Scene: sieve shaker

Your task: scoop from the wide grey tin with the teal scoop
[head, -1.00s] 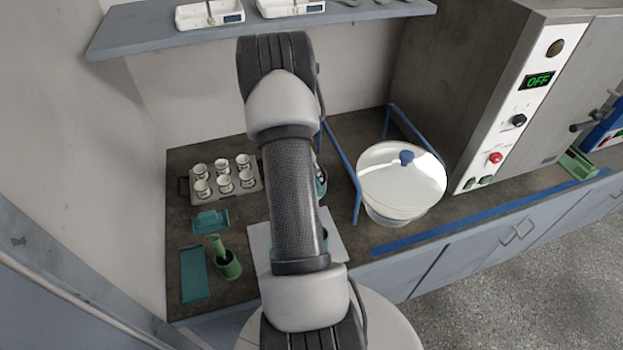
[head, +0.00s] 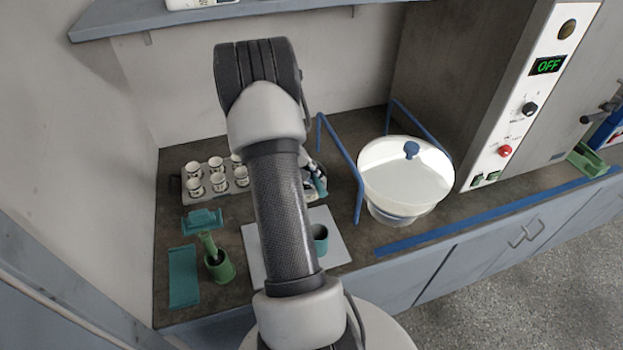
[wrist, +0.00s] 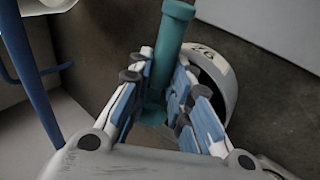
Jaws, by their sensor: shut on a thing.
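My gripper (wrist: 163,78) is shut on the teal scoop (wrist: 173,32) in the wrist view, with its handle between the blue-padded fingers. A rounded grey-white container (wrist: 217,78) with a dark-lettered label, probably the wide grey tin, lies just beyond and to the right of the fingers, partly hidden by them. In the head view a bit of the teal scoop (head: 321,186) shows right of my arm; my arm hides most of the gripper and the tin.
A blue rail frame (head: 342,165) and a white lidded bowl (head: 405,175) stand close to the right. A rack of several cups (head: 215,178) is behind left. A teal cup (head: 319,240) stands on a grey mat (head: 335,252). A green mortar (head: 219,268) is front left.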

